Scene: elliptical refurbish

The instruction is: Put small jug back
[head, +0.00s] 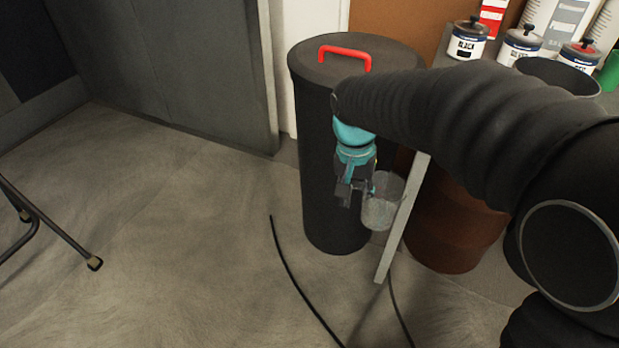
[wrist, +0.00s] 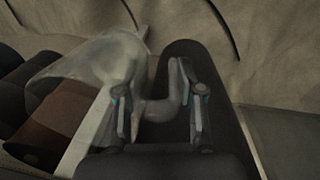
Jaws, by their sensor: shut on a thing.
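The small jug (head: 383,201) is a grey, see-through vessel held in the air in front of the black bin. In the wrist view the jug (wrist: 90,62) lies to the left of the fingers, its handle running between them. My gripper (head: 352,190) is shut on the jug's handle; it also shows in the wrist view (wrist: 160,108). The jug looks roughly upright in the head view.
A tall black bin (head: 322,160) with a red-handled lid stands just behind my gripper. A pale table leg (head: 405,215) is close beside the jug, with a brown drum (head: 455,230) to its right. Paint tins (head: 467,40) stand on the surface at upper right. Open floor (head: 170,240) lies left.

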